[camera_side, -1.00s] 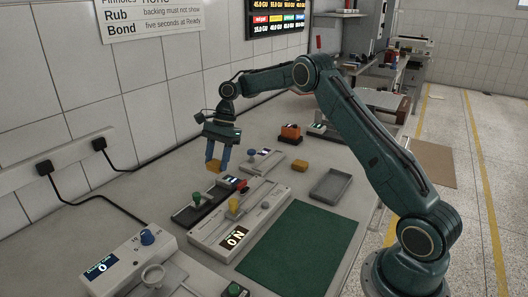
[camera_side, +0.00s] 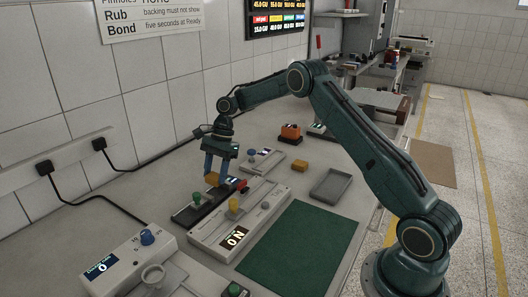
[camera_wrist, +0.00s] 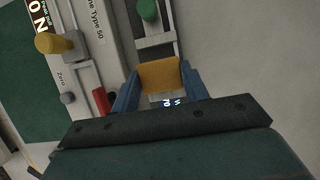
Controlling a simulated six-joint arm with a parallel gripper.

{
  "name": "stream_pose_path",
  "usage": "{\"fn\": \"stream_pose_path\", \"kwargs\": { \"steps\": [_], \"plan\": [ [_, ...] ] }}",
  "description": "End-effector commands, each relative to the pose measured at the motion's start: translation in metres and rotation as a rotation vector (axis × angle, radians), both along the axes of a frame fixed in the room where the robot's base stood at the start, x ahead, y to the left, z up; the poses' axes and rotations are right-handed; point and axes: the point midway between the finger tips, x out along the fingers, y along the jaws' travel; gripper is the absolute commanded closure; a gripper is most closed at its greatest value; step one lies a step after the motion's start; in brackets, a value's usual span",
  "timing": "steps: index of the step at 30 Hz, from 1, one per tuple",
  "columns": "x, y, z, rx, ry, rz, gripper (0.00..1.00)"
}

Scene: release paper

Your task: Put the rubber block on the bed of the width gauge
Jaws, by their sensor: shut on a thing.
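My gripper (camera_wrist: 157,92) is shut on an ochre block, the rubber block (camera_wrist: 159,75), with one blue finger on each side. The side view also shows the block (camera_side: 212,179) between the fingers, low over the narrow gauge with a green knob. This gauge (camera_side: 205,203), which looks like the width gauge, has a dark bed and a small lit display. I cannot tell whether the block touches the bed.
A larger gauge (camera_side: 222,239) with yellow and red knobs stands close beside. A blue-knobbed device (camera_side: 264,161), another ochre block (camera_side: 300,166), a grey tray (camera_side: 330,186) and an orange-topped device (camera_side: 290,133) stand farther back. A green mat (camera_side: 300,245) lies clear in front.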

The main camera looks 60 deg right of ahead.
Motion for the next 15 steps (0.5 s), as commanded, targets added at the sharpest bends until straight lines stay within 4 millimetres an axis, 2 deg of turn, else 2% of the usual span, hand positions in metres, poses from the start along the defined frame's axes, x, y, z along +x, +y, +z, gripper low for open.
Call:
{"fn": "stream_pose_path", "kwargs": {
  "steps": [9,15],
  "plan": [
    [-0.001,0.0,-0.033,0.0,0.003,0.001,0.78],
    [0.0,0.0,-0.037,-0.001,0.001,0.001,0.78]
  ]
}}
